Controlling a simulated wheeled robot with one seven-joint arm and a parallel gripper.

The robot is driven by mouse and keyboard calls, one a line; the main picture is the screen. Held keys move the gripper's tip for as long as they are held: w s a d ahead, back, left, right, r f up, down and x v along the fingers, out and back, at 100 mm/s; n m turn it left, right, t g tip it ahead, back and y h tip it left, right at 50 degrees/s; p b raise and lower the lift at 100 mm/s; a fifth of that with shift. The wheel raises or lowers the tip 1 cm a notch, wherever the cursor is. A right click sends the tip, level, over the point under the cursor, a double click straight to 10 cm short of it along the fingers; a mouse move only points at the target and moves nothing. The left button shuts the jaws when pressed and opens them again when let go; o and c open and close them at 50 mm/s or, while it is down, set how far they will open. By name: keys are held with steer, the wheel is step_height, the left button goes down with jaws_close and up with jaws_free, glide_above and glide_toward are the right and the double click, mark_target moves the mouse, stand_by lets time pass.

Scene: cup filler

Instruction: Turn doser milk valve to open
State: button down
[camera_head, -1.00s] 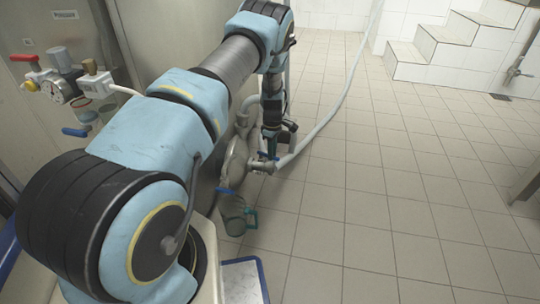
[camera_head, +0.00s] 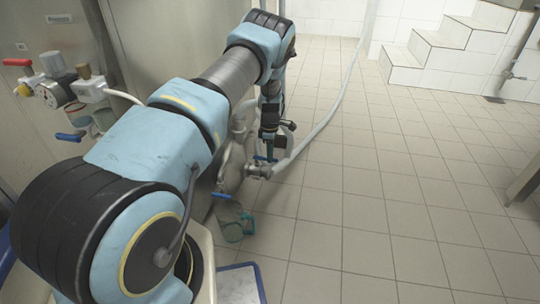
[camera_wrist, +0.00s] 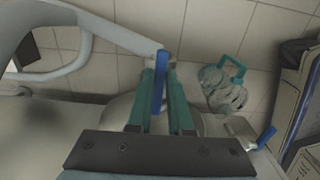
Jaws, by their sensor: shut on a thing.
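My gripper (camera_head: 271,153) reaches down to the metal doser (camera_head: 233,168), beside the end of the pale hose. In the wrist view its two teal fingers (camera_wrist: 158,98) are shut on a blue valve handle (camera_wrist: 158,78), one finger on each side. This blue handle (camera_head: 264,158) also shows in the head view, partly hidden by the gripper. A second blue handle (camera_head: 221,196) sits lower on the doser and also shows at the right of the wrist view (camera_wrist: 266,137). My gripper is apart from it. The doser is partly hidden behind my arm.
A clear jug with a teal handle (camera_head: 236,226) is below the lower blue handle. The pale hose (camera_head: 320,126) runs from the valve to the back. A gauge panel with a red lever (camera_head: 18,62) is at left. Tiled floor (camera_head: 400,190) is clear at right.

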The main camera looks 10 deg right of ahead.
steer(key=c, duration=0.8)
jaws_free()
step_height(320, 180, up, 11)
steer(key=shift+f+p, duration=0.1)
steer(key=shift+p, duration=1.1)
